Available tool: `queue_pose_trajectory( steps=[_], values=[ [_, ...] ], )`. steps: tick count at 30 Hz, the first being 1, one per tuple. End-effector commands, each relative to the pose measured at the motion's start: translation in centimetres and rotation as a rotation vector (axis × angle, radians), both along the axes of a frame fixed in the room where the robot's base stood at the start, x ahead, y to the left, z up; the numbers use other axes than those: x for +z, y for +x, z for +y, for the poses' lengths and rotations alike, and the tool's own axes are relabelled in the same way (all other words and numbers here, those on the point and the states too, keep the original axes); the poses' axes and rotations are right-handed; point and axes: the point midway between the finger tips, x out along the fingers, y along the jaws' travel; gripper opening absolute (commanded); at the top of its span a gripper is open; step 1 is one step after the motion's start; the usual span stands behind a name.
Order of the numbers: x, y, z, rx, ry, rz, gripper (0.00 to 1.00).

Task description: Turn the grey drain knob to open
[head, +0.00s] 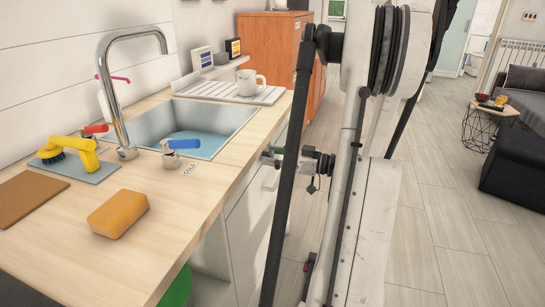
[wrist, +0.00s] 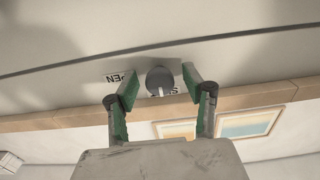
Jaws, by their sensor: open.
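The grey drain knob (wrist: 160,79) is round, with a short white mark at its lower edge in the wrist view. It sits on a pale panel. In the head view my gripper (head: 270,158) is at the counter's front face, and the knob cannot be made out there. The sink (head: 150,127) holds bluish water.
The wooden counter (head: 60,245) carries an orange sponge (head: 118,214), a yellow brush (head: 75,150), a tall faucet (head: 117,95) and red and blue tap handles. A mug (head: 250,83) stands on the drainboard. Open floor lies to the right.

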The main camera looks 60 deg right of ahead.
Motion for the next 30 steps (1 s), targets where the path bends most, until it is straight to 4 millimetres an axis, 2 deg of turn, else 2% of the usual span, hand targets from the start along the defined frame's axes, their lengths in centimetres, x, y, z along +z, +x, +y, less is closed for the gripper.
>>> queue_pose_trajectory(
  steps=[3, 13, 23, 30],
  values=[
    [0.0, -0.02, -0.01, 0.0, 0.0, 0.0, 0.43],
    [-0.01, -0.03, -0.01, 0.0, 0.0, 0.0, 0.0],
    [-0.04, -0.04, 0.0, 0.001, 0.034, 0.009, 0.0],
    [-0.09, -0.04, 0.0, 0.001, 0.162, 0.044, 0.0]
  ],
)
